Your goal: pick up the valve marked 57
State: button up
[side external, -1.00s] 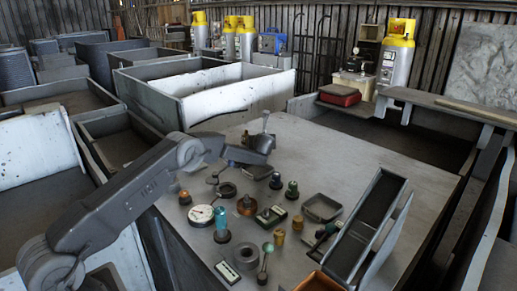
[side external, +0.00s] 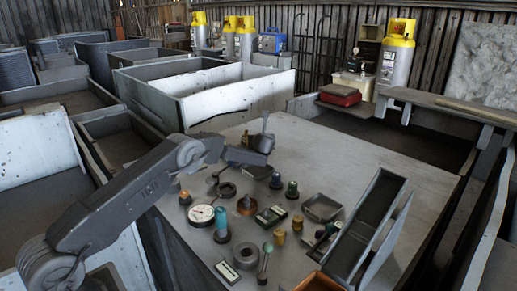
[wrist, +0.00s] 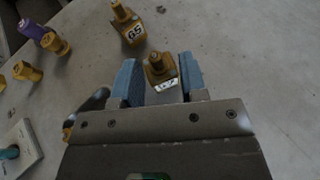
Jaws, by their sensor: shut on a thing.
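The valve held (wrist: 160,68) is a yellow-brown piece with a knob on top and a white label, seen in the wrist view between the two blue jaw pads. Its label is partly cut off; the last digit looks like 7, and the first is not clear. My gripper (wrist: 158,82) is shut on it. In the side view my gripper (side external: 243,156) is low over the back left part of the table, and the valve cannot be made out there. I cannot tell whether the valve touches the table.
Another yellow valve (wrist: 128,27), with a label that looks like 65, stands just beyond the jaws. Further yellow pieces (wrist: 25,71) lie at left. In the side view a dial gauge (side external: 201,215), a grey ring (side external: 246,256) and a long tray (side external: 367,222) share the table. The back right is clear.

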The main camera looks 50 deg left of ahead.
jog(key=shift+c, duration=0.5)
jog(key=shift+r, duration=0.1)
